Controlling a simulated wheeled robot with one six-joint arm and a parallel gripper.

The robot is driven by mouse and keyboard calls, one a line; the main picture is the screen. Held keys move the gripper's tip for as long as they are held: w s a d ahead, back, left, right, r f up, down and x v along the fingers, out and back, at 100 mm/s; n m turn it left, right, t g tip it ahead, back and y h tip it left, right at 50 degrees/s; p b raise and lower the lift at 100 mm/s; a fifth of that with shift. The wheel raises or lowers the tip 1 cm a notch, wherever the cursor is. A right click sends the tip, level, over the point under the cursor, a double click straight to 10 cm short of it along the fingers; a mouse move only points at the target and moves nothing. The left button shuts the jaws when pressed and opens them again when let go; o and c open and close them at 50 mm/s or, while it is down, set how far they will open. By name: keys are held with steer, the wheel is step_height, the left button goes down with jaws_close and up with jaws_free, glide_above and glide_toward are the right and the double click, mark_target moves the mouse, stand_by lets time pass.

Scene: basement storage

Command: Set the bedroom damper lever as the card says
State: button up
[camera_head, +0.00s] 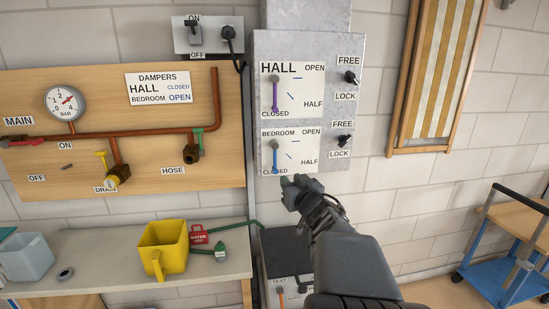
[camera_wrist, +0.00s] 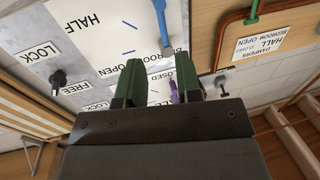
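The dampers card (camera_head: 158,88) reads HALL CLOSED and BEDROOM OPEN. The blue bedroom lever (camera_head: 274,158) hangs downward toward CLOSED on its white plate; OPEN is at the plate's upper right. It also shows beyond my fingers in the wrist view (camera_wrist: 162,28). The purple hall lever (camera_head: 275,95) above also points down to CLOSED. The black bedroom knob (camera_head: 344,141) sits between FREE and LOCK; I cannot tell its setting. My gripper (camera_head: 288,181), with green fingers, is just below the bedroom plate. In the wrist view its fingers (camera_wrist: 160,80) are apart, with no lever gripped.
The hall knob (camera_head: 351,77) protrudes above the bedroom knob. A pipe board (camera_head: 120,160) is left of the metal duct. A yellow jug (camera_head: 164,249) stands on the bench (camera_head: 100,268). A folded deck chair (camera_head: 432,70) hangs right; a blue cart (camera_head: 495,280) stands below.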

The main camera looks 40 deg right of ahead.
mark_target(275, 165)
steer(key=x, duration=1.3)
steer(key=shift+c, duration=0.4)
steer(key=shift+a, duration=0.1)
jaws_close()
